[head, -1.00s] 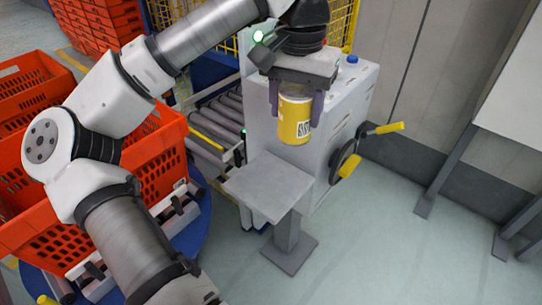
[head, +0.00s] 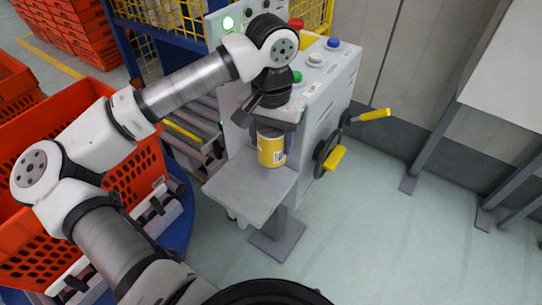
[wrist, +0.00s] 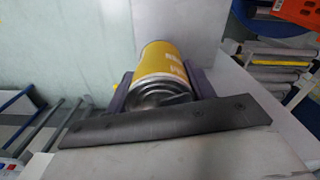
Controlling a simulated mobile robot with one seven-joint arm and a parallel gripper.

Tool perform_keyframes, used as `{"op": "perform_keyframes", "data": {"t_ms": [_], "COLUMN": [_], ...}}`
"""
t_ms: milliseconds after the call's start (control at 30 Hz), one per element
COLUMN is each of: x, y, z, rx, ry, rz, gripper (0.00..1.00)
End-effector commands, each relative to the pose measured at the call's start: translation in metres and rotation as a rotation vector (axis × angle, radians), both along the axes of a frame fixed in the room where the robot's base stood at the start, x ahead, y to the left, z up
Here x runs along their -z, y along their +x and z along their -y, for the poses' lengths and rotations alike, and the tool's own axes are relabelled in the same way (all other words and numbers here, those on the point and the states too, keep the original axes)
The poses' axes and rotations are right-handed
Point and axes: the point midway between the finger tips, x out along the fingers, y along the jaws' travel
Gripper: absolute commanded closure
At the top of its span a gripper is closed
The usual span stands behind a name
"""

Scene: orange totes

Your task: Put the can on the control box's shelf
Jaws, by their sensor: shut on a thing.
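The yellow can (head: 271,150) with a white label is upright in the head view, at the back part of the control box's grey shelf (head: 246,197). My gripper (head: 271,135) is above it, pointing down, with its fingers on the can's sides. The wrist view shows the can (wrist: 162,62) between the two purple fingers, its silver end towards the camera. The can's bottom looks at or just above the shelf; I cannot tell if it touches. The control box (head: 318,95) stands right behind the shelf.
Coloured buttons (head: 333,43) top the box, and a handwheel with yellow handles (head: 335,158) sticks out on its right side. An orange tote (head: 85,140) is at left by the roller conveyor. The front of the shelf is bare.

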Motion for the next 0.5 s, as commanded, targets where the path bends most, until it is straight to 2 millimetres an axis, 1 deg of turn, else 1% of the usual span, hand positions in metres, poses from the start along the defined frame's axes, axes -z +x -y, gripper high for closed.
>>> {"op": "perform_keyframes", "data": {"t_ms": [100,267,400,500], "x": [0.016,0.028,0.049,0.061], "y": [0.0,0.0,0.0,0.0], "z": [0.0,0.0,0.0,0.0], "rx": [0.0,0.0,0.0,0.0], "ry": [-0.002,-0.001,-0.002,-0.001], "rz": [-0.001,-0.001,-0.001,0.001], "gripper": [0.79,0.79,0.79,0.79]}}
